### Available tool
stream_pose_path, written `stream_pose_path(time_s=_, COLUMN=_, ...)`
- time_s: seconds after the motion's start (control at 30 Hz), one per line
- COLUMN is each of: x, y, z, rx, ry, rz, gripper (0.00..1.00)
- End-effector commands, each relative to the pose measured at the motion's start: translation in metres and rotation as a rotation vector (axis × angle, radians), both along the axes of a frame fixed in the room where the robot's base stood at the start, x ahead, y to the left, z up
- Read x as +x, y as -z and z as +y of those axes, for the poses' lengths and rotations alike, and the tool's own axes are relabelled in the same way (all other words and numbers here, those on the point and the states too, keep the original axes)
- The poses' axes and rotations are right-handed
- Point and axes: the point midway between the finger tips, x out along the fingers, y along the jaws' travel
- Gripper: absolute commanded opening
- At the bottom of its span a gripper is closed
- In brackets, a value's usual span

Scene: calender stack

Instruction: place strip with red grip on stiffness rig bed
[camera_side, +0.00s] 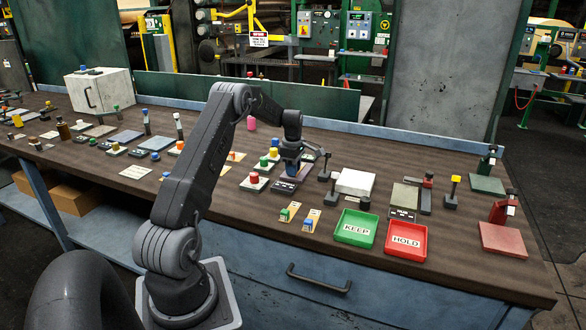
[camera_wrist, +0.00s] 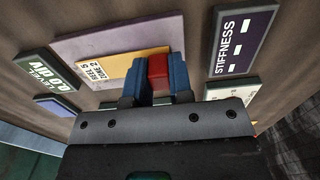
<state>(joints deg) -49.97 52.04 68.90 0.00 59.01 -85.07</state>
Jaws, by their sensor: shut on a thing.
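My gripper (camera_side: 291,168) points down over the middle of the bench. In the wrist view its blue fingers (camera_wrist: 158,78) are shut on a red grip (camera_wrist: 158,66). A yellow strip (camera_wrist: 118,67) marked "REEL 5 ZONE 2" extends left from that grip. The strip lies over a pale purple-grey plate (camera_wrist: 90,42); I cannot tell whether it touches it. A dark plate lettered "STIFFNESS" (camera_wrist: 240,38) is to the right of the fingers. In the side view the gripper hides the strip.
A "LEVEL 0.0" plaque (camera_wrist: 48,74) lies left of the strip. Knobbed blocks (camera_side: 254,182) stand just left of my gripper. Posts and a white plate (camera_side: 356,182) are to its right. A green KEEP tray (camera_side: 355,229) and red HOLD tray (camera_side: 406,242) sit toward the front edge.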

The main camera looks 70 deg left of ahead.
Motion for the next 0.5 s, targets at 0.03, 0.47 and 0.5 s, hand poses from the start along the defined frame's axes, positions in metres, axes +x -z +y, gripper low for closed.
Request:
stream_pose_path(time_s=0.03, x=0.0000, y=-0.0005, z=0.0001, rx=0.000, ry=0.000, rz=0.000, gripper=0.00)
stream_pose_path(time_s=0.47, x=-0.0003, y=0.0027, z=0.0000, rx=-0.001, ry=0.000, rz=0.001, gripper=0.41)
stream_pose_path(time_s=0.5, x=-0.0003, y=0.0026, z=0.0000, rx=-0.001, ry=0.000, rz=0.001, gripper=0.45)
